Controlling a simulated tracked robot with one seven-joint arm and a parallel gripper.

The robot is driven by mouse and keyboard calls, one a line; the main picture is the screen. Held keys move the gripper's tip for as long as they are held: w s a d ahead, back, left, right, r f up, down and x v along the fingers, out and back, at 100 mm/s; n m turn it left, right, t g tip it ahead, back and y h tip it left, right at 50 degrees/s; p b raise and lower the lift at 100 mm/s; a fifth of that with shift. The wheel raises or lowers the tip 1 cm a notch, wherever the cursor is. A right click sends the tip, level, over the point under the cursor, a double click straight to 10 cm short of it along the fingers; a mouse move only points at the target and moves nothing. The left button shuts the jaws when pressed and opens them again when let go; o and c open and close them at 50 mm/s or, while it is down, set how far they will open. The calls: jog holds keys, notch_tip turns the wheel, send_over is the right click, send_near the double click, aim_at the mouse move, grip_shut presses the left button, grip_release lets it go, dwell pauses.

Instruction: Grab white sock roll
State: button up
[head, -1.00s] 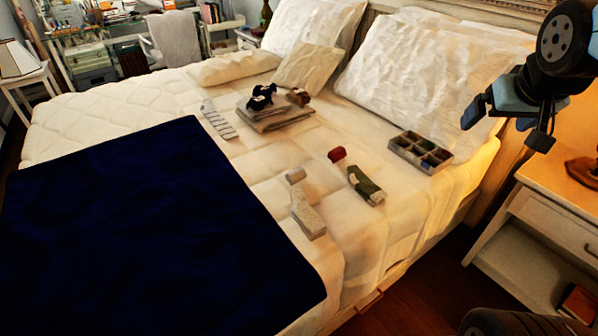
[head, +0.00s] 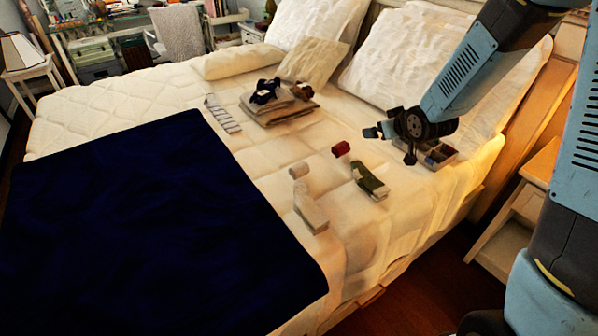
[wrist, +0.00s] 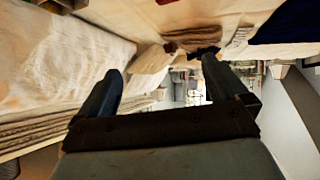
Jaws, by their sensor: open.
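A small whitish roll (head: 299,170), which looks like the white sock roll, lies on the bed right of the dark blue blanket. A longer pale grey-white sock (head: 310,207) lies just in front of it. My gripper (head: 386,142) is above the bed to the right of the roll, apart from it, near the sectioned box. In the wrist view its two fingers (wrist: 161,65) are spread with nothing between them. I cannot make out the white roll in the wrist view.
A dark red roll (head: 341,149) and a green patterned sock (head: 370,180) lie between the roll and my gripper. A sectioned box (head: 438,155) is partly hidden by my gripper. Folded cloths (head: 280,113) with dark and brown rolls, a striped sock (head: 222,115) and pillows are farther back.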

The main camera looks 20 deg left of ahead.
jog(key=a+f+n+y, duration=0.2)
jog(key=a+f+y, duration=0.1)
jog(key=a+f, duration=0.6)
jog(key=n+g+y, duration=0.1)
jog(key=g+y, duration=0.1)
jog(key=y, duration=0.1)
send_near(300, 166)
jog(key=x, duration=0.3)
jog(key=shift+w+f, duration=0.25)
jog(key=shift+w, duration=0.2)
jog(key=shift+s+a+x, duration=0.1)
jog(key=shift+s+x, duration=0.05)
jog(key=shift+x, duration=1.15)
jog(key=shift+s+a+x, duration=0.1)
jog(key=shift+s+x, duration=0.05)
jog(key=shift+x, duration=1.15)
jog(key=shift+c, duration=0.5)
jog(key=c, duration=1)
